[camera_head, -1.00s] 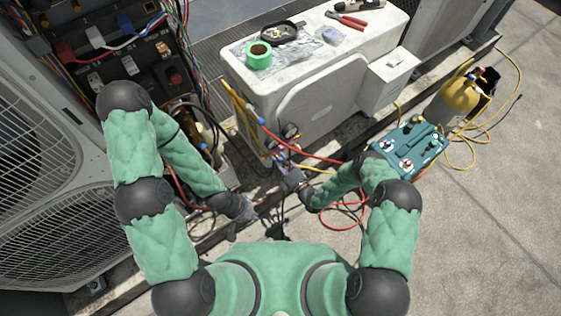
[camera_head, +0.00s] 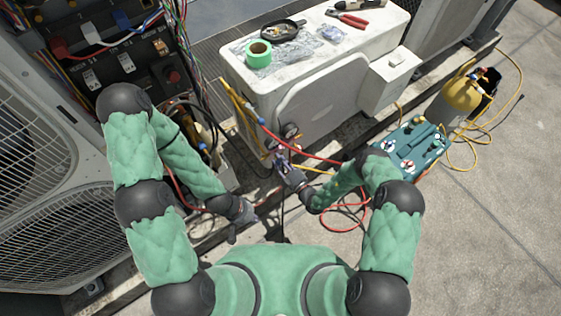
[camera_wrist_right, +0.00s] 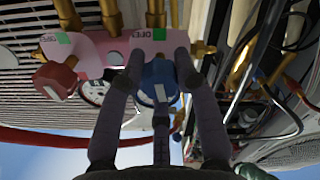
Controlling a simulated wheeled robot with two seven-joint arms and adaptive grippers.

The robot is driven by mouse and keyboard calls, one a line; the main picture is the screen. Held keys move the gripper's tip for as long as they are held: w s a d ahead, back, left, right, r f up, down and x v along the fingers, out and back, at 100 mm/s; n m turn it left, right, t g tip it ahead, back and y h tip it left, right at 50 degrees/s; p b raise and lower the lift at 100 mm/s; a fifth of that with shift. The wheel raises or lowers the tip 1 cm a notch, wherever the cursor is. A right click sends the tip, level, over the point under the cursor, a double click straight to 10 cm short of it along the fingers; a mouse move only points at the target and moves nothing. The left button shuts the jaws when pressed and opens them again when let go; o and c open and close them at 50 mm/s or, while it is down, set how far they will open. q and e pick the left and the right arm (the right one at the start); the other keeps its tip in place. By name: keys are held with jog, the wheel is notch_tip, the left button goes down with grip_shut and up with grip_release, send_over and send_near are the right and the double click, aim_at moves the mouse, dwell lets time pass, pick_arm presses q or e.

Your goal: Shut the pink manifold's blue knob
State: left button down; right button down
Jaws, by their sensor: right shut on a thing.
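The pink manifold (camera_wrist_right: 135,45) spans the top of the right wrist view, with brass fittings and green tags reading OPEN. Its blue knob (camera_wrist_right: 160,72) is in the middle and its red knob (camera_wrist_right: 55,80) is to the left. My right gripper (camera_wrist_right: 158,62) is shut on the blue knob, one finger on each side, partly covering it. In the head view my right gripper (camera_head: 281,163) is at the manifold, which is small and mostly hidden there. My left gripper (camera_head: 244,218) is lower left, apart from the manifold; its jaw opening is unclear.
A white condenser (camera_head: 320,105) stands behind, with green tape (camera_head: 258,54) and pliers (camera_head: 348,19) on top. Red and yellow hoses run around the manifold. A teal case (camera_head: 412,145) and a yellow cylinder (camera_head: 462,94) stand right. An open wiring panel (camera_head: 120,60) is upper left.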

jog(key=shift+s+a+r+m, duration=0.1)
jog(key=shift+s+a+m, duration=0.05)
jog(key=shift+m, duration=0.55)
jog(key=shift+s+a+r+m, duration=0.1)
jog(key=shift+a+m, duration=0.05)
jog(key=shift+m, duration=0.55)
jog(key=c, duration=0.9)
grip_release()
jog(key=shift+w+d, duration=0.1)
jog(key=shift+w, duration=0.05)
jog(key=shift+d, duration=0.15)
jog(key=v, duration=1.2)
